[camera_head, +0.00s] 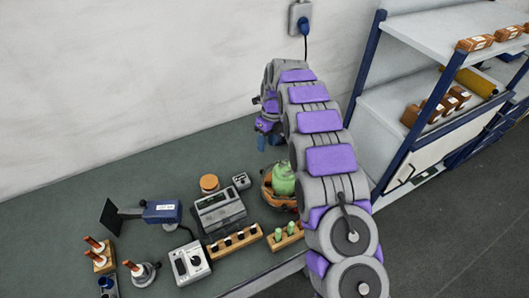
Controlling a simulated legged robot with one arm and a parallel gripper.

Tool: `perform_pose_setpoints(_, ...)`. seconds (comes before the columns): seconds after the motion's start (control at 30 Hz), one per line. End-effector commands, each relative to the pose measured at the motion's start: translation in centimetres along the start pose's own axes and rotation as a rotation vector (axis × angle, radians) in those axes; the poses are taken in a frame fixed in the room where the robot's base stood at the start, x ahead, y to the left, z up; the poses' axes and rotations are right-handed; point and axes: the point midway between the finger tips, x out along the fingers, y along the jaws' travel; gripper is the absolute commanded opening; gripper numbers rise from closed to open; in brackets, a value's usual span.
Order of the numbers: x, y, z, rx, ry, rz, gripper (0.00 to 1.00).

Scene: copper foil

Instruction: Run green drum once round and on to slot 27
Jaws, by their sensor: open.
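A green rounded thing (284,178) sits in an orange-brown round holder (268,192), partly hidden by my arm; I cannot tell whether it is the green drum. Two small green cylinders (284,232) stand upright in a wooden block (287,238) in front of it. My gripper (268,142) hangs beyond the green thing, up and left of it, near the wall, apart from it. Its dark fingers are small in view; it is open, with nothing seen between them. No slot number 27 can be read.
A grey machine (219,210), a white dial box (189,262), a wooden rack (234,243) and a blue-headed stand (162,211) crowd the bench. Copper-coloured spools stand at left. A shelf unit (420,40) rises at right. The bench's back left is clear.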

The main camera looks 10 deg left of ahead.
Motion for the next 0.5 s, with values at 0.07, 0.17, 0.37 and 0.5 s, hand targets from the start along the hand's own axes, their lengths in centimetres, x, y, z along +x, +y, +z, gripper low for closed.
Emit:
perform_pose_setpoints(0.07,-1.0,0.0,0.1,0.0,-0.003,-0.002,0.46)
perform_pose_setpoints(0.17,-1.8,0.0,0.2,0.0,-0.003,-0.003,0.46)
perform_pose_setpoints(0.37,-2.2,0.0,0.1,0.0,-0.001,-0.001,0.46)
perform_pose_setpoints(0.5,-2.1,0.0,0.1,0.0,-0.001,-0.001,0.46)
